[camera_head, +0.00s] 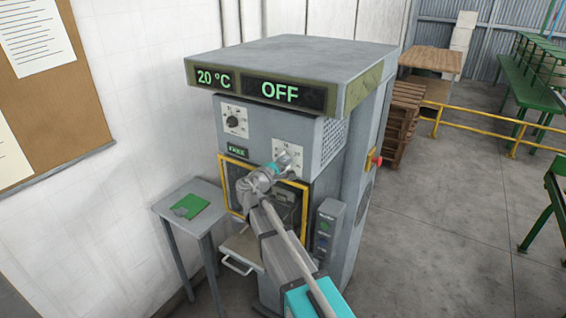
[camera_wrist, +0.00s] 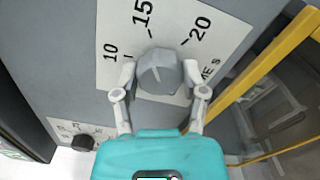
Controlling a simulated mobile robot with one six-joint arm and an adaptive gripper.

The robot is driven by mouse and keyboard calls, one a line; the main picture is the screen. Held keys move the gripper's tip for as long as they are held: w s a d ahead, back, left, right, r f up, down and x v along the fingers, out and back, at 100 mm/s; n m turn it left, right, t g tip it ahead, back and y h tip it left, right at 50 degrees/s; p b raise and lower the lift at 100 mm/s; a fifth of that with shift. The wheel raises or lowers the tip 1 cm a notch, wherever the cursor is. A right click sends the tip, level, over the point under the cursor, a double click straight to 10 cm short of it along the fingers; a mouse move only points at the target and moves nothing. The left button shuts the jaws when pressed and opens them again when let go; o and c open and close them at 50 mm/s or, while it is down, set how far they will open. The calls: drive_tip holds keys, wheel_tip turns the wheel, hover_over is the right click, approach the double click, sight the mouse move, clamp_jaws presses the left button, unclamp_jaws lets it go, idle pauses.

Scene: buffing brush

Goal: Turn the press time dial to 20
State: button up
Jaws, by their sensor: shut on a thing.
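The press time dial is a grey knob (camera_wrist: 160,76) on a white scale plate (camera_wrist: 118,40) marked 10, 15 and 20, with "ES" legible at the right. My gripper (camera_wrist: 159,88) has one finger on each side of the knob and is shut on it. I cannot tell for sure which mark the knob points to. In the head view the dial's white plate (camera_head: 290,150) is on the front of the grey press (camera_head: 260,125), and my gripper (camera_head: 283,163) covers the knob.
Another dial (camera_head: 233,120) sits at the upper left; it also shows in the wrist view (camera_wrist: 82,142). Displays read 20 °C (camera_head: 213,78) and OFF (camera_head: 280,91). A yellow frame (camera_head: 304,205) surrounds the opening below. A side table (camera_head: 172,208) stands left.

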drive_tip(key=m, duration=0.6)
drive_tip(key=shift+m, duration=0.3)
drive_tip(key=m, duration=0.5)
drive_tip(key=shift+m, duration=0.3)
drive_tip(key=o, duration=1.1)
drive_tip(key=shift+o, duration=0.2)
drive_tip(key=v, duration=1.2)
